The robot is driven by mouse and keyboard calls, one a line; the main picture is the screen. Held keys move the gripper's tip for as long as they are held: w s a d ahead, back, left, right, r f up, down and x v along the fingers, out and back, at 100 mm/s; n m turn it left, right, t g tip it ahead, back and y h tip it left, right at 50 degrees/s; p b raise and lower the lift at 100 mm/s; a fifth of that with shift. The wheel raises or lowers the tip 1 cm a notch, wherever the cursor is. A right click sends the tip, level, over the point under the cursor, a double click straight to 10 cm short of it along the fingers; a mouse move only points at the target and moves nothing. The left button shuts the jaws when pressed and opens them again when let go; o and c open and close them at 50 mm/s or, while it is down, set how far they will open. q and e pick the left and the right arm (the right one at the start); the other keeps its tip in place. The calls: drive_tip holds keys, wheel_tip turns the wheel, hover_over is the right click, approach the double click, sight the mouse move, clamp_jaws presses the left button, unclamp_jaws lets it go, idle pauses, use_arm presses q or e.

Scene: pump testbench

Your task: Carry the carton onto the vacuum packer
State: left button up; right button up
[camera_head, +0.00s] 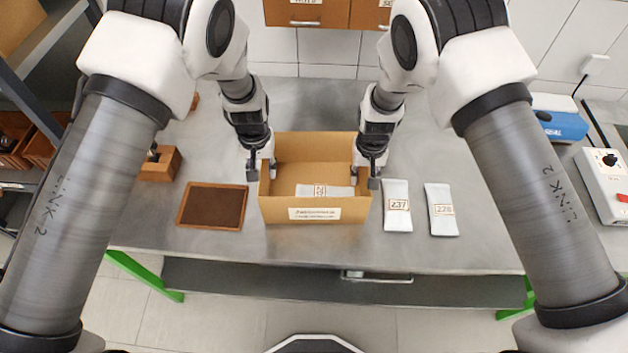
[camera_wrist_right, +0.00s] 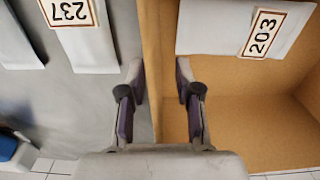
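The open brown carton (camera_head: 314,211) stands upright on the steel bench, with a white label on its front wall. A white packet marked 203 (camera_head: 330,190) lies inside; it also shows in the right wrist view (camera_wrist_right: 240,28). My left gripper (camera_head: 261,168) is at the carton's left wall, its fingers apart, seemingly one on each side. My right gripper (camera_head: 366,172) is at the right wall. In the right wrist view its open fingers (camera_wrist_right: 160,85) straddle that wall with gaps. A blue device marked SEAL (camera_head: 560,124) stands at the right; I cannot tell whether it is the vacuum packer.
White packets 237 (camera_head: 397,220) and 228 (camera_head: 442,214) lie right of the carton. A brown wood-framed pad (camera_head: 213,206) and a small wooden box (camera_head: 160,164) are at left. A white box with a dial (camera_head: 605,182) stands far right. Drawers (camera_head: 307,13) hang behind.

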use_arm(q)
drive_tip(key=shift+d, duration=0.1)
use_arm(e)
drive_tip(key=shift+d, duration=0.1)
use_arm(q)
clamp_jaws()
use_arm(e)
clamp_jaws()
use_arm(q)
drive_tip(key=shift+r, duration=0.1)
use_arm(e)
drive_tip(key=shift+r, duration=0.1)
